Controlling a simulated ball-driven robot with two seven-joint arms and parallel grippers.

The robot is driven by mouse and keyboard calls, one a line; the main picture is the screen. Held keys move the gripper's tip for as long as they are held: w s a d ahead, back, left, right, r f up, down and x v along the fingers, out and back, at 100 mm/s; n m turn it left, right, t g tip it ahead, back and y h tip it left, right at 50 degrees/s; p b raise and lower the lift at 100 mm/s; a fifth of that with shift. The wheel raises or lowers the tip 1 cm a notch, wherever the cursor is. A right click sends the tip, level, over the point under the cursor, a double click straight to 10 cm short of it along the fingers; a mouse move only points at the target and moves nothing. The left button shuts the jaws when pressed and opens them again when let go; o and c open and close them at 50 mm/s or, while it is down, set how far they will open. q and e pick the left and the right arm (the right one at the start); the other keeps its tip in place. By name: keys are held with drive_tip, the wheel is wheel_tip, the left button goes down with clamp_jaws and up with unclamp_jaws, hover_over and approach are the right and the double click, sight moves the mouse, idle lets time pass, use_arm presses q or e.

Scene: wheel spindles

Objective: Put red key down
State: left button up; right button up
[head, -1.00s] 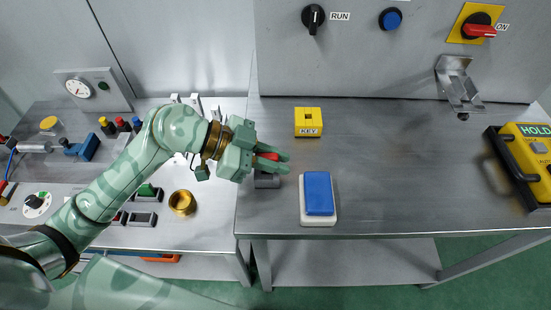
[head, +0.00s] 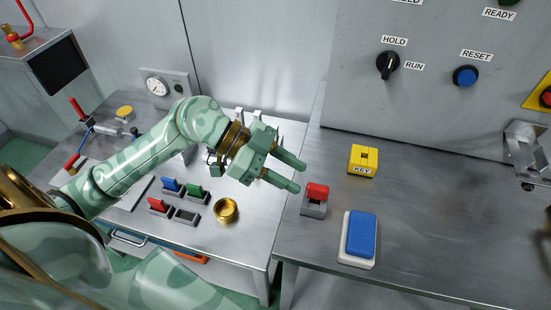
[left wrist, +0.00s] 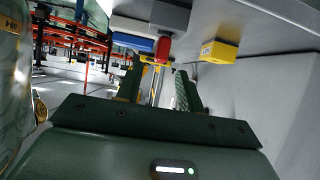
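The red key (head: 317,192) stands in a small grey block (head: 314,208) near the left edge of the right-hand steel table. It also shows in the left wrist view (left wrist: 162,48), ahead of the fingers. My left gripper (head: 297,176) is open and empty, its fingers spread just left of the red key and apart from it. In the left wrist view the two fingers (left wrist: 155,85) are parted with nothing between them. A yellow block marked KEY (head: 363,161) sits behind and to the right of the grey block. My right gripper is not in view.
A blue button on a white base (head: 360,235) stands just right of the grey block. A brass cup (head: 226,210) and several coloured keys in blocks (head: 197,192) are on the left table. A grey control panel (head: 430,100) rises behind. The right table's middle is clear.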

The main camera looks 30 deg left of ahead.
use_arm(q)
drive_tip(key=shift+v, duration=1.85)
